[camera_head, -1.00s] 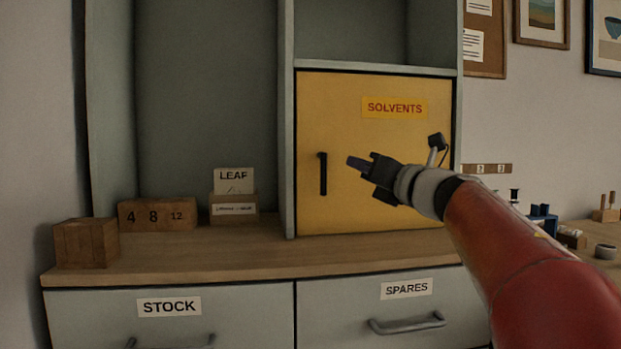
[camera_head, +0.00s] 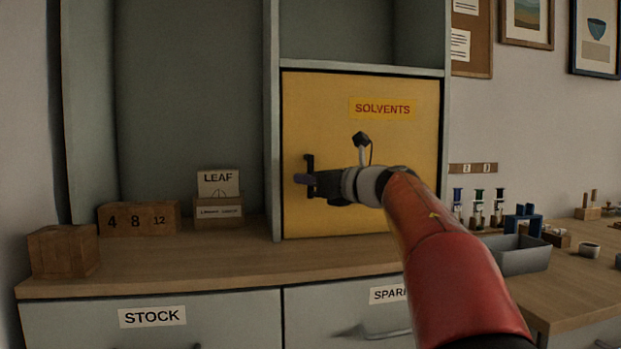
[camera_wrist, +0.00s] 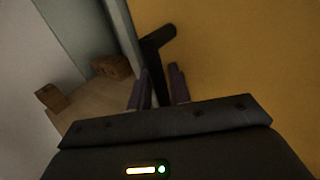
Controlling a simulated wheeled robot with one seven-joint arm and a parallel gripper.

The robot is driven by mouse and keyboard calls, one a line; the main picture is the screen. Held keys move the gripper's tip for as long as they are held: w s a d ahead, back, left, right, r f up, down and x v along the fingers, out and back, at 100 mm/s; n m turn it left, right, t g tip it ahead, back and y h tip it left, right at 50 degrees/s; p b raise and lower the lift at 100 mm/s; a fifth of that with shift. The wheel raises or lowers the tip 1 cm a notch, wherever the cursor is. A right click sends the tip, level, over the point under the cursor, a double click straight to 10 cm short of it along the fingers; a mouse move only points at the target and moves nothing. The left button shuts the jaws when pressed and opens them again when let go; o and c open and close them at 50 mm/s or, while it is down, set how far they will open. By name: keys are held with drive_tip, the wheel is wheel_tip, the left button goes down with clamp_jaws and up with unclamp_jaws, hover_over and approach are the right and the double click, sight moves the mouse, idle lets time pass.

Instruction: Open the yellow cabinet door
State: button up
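The yellow cabinet door (camera_head: 410,150), labelled SOLVENTS, is closed flush in its grey frame. Its black vertical bar handle (camera_head: 309,160) is on the door's left side; only its top shows clearly in the head view. My gripper (camera_head: 303,180) is at the handle and hides its lower part. In the wrist view, the handle (camera_wrist: 155,46) runs down between the two purple fingers of my gripper (camera_wrist: 159,80). The fingers are apart, with a gap visible between the handle and the right finger.
The wooden counter (camera_head: 200,262) runs below the door, with number blocks (camera_head: 138,218) and a LEAF card box (camera_head: 219,205) on the left. A grey tray (camera_head: 520,255) and small bench items stand at right. Drawers labelled STOCK (camera_head: 150,318) and SPARES are below.

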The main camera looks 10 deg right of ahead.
drive_tip(key=shift+c, duration=0.2)
clamp_jaws()
